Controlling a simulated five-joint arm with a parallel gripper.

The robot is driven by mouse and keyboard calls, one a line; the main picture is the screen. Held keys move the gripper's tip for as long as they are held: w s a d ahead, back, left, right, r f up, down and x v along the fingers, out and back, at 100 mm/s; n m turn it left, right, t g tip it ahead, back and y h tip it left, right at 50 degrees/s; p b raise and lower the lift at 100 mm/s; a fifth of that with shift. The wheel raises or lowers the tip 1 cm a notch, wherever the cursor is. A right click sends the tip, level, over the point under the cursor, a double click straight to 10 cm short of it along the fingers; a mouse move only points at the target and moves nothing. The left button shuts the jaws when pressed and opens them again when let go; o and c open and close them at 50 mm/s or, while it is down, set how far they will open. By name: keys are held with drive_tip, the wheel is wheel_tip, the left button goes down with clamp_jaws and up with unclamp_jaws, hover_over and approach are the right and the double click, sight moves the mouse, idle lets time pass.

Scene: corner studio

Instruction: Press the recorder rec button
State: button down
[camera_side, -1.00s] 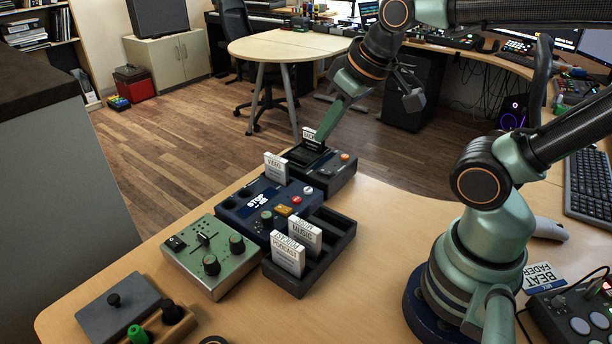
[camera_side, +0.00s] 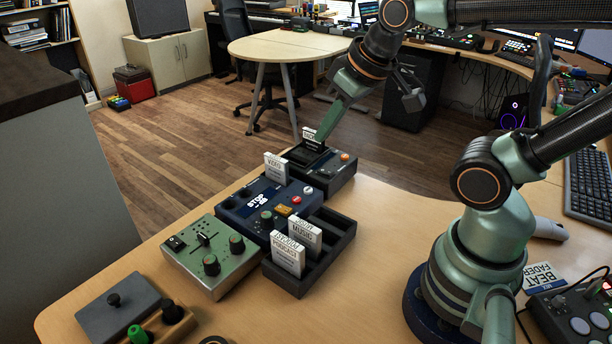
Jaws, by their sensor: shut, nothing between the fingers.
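My gripper (camera_side: 321,137) is shut and empty. Whether the fingertips touch the card cannot be told.
The dark box has an orange button (camera_side: 344,156). A white card (camera_side: 275,168) stands at the recorder's back. A black rack (camera_side: 331,247) with cards lies in front, beside a green mixer box (camera_side: 211,262). A grey box (camera_side: 117,307) is front left. The table right of the rack is clear.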

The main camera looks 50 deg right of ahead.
drive_tip(key=shift+w, duration=0.1)
drive_tip(key=g, duration=0.6)
hover_over(297, 199)
drive_tip(key=shift+f, duration=2.7)
wheel_tip(297, 199, down, 14)
